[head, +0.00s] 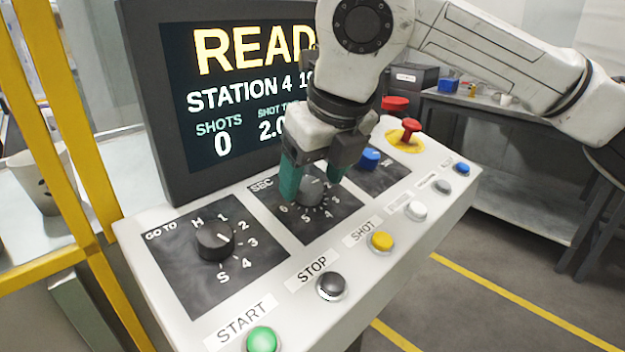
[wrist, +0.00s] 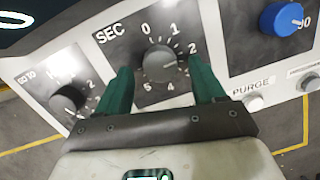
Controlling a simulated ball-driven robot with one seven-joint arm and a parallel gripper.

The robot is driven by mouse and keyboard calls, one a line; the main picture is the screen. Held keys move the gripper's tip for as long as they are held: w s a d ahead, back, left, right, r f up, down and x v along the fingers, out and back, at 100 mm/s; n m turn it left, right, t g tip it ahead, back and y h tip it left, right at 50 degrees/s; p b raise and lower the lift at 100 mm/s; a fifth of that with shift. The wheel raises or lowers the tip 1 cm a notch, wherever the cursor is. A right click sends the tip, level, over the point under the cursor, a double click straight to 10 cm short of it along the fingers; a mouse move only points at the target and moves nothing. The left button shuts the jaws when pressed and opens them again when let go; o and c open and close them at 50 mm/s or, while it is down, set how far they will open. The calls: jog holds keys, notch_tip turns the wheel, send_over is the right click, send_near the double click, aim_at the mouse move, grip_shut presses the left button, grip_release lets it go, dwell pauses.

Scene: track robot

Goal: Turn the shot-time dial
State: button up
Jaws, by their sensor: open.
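The shot-time dial (head: 312,190) is a dark grey knob on the black plate marked SEC, in the middle of the sloping control panel. In the wrist view the dial (wrist: 160,64) shows between my two green fingers, with numbers around it. Its white pointer line seems to point right, between 1 and 3. My gripper (head: 313,190) is open, with one finger on each side of the dial; it also shows in the wrist view (wrist: 158,72). I cannot tell whether either finger touches the knob. The screen (head: 240,100) reads SHOTS 0 and a shot time starting 2.0, partly hidden by my arm.
The GO TO dial (head: 215,241) is left of the SEC plate and a blue knob (head: 369,158) is right of it. A red button (head: 410,126) stands at the far right.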

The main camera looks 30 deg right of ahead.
jog(key=shift+w+f, duration=0.2)
jog(key=shift+f, duration=0.4)
jog(key=shift+c, duration=0.5)
jog(key=c, duration=1)
jog(key=shift+o, duration=0.2)
